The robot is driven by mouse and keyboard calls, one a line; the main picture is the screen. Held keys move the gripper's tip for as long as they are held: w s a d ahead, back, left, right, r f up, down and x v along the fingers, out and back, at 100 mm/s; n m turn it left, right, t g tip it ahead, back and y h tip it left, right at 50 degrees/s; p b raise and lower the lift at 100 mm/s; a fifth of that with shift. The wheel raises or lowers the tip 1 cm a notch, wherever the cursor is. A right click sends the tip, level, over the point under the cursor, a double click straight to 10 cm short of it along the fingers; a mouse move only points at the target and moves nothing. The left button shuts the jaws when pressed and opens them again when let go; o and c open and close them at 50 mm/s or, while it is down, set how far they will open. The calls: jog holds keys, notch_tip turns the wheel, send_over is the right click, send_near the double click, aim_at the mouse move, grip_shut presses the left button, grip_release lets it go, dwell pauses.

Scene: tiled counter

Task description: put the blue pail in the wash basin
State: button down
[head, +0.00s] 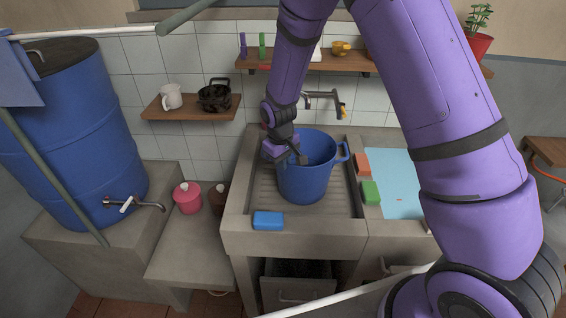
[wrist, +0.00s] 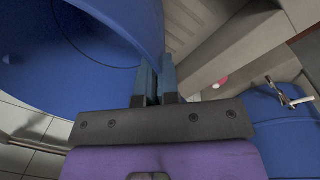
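The blue pail (head: 306,182) is upright, within the outline of the wash basin (head: 335,205) with its ribbed floor in the head view. I cannot tell whether its base touches that floor. Its handle (head: 343,152) points right. My gripper (head: 299,158) is at the pail's left rim, tilted, with a dark finger showing inside the opening. In the wrist view the pail (wrist: 95,85) fills the upper left. My two fingers (wrist: 155,85) are close together, with the pail's wall between them. The finger ends are partly hidden.
A blue sponge (head: 268,220) lies on the basin's front rim. Orange (head: 362,164) and green (head: 370,192) blocks sit along its right side by a light blue sheet (head: 400,180). The tap (head: 324,98) reaches out behind the pail. A large blue barrel (head: 75,140) stands left.

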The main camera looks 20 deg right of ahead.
jog(key=shift+f, duration=0.3)
jog(key=c, duration=1.4)
grip_release()
jog(key=shift+o, duration=0.2)
jog(key=shift+r, duration=0.1)
jog(key=s+d+r+m+t, duration=0.1)
jog(key=s+d+r, duration=0.1)
jog(key=r, duration=0.9)
jog(key=s+d+r, duration=0.1)
jog(key=s+r, duration=0.1)
jog(key=r, duration=0.8)
jog(key=s+d+r+m+t, duration=0.1)
jog(key=s+d+r, duration=0.2)
jog(key=s, duration=0.6)
jog(key=s+d+r+m+t, duration=0.1)
jog(key=s+d+r+m, duration=0.1)
jog(key=s+r, duration=0.5)
jog(key=s+d+r+m+t+y, duration=0.1)
jog(key=s+d+r, duration=0.4)
jog(key=s, duration=0.5)
jog(key=shift+s+r+t, duration=0.15)
jog(key=shift+s+t, duration=0.25)
